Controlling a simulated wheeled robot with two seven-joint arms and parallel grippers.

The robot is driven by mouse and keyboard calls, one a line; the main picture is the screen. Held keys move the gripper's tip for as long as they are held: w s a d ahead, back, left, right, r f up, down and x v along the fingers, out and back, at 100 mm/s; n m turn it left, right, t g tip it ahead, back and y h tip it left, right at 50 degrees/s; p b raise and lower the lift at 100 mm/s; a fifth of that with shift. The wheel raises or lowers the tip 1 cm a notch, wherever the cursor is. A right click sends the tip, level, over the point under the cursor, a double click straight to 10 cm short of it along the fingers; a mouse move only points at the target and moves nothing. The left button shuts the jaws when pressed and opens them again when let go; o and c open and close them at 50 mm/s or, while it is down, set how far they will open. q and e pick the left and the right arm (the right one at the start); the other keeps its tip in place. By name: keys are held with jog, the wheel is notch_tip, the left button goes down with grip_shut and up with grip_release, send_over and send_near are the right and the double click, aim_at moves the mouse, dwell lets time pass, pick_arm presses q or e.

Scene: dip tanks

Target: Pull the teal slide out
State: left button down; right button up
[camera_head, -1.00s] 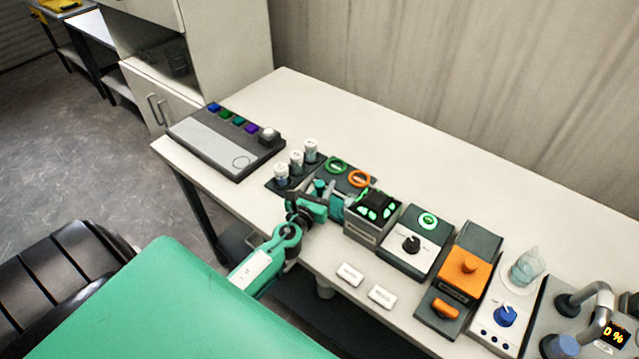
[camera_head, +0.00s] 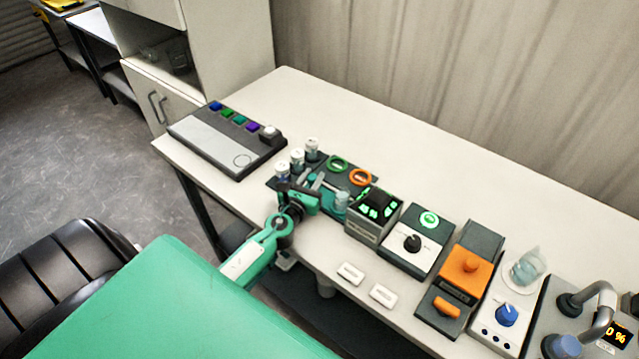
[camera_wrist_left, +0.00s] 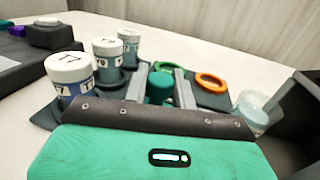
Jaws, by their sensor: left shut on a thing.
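My left gripper (camera_head: 314,185) is low over the dark rack on the bench, beside the white-capped jars. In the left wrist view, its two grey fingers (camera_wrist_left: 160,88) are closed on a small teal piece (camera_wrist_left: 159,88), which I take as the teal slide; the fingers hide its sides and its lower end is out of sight. A clear beaker with bluish liquid (camera_head: 340,203) stands just right of the gripper. It also shows in the left wrist view (camera_wrist_left: 252,108). My right gripper is not in view.
White-capped jars (camera_head: 297,158) stand close left of the gripper. Green (camera_head: 337,164) and orange (camera_head: 360,177) rings lie behind it. The bench behind is clear.

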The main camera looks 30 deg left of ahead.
pick_arm(q)
jog(key=shift+a, duration=0.2)
jog(key=c, duration=1.4)
grip_release()
jog(key=shift+r, duration=0.1)
jog(key=shift+o, duration=1.1)
jog(key=shift+a, duration=0.1)
jog(key=shift+s+d, duration=0.2)
jog(key=shift+s, duration=0.3)
jog(key=s+b, duration=0.1)
jog(key=s, duration=0.3)
jog(key=s+d+b, duration=0.1)
jog(key=s, duration=0.2)
jog(key=s+d+b, duration=0.1)
jog(key=s, duration=0.3)
jog(key=shift+s+f, duration=0.2)
jog(key=shift+s, duration=0.1)
jog(key=shift+s+r, duration=0.1)
jog(key=shift+s, duration=0.4)
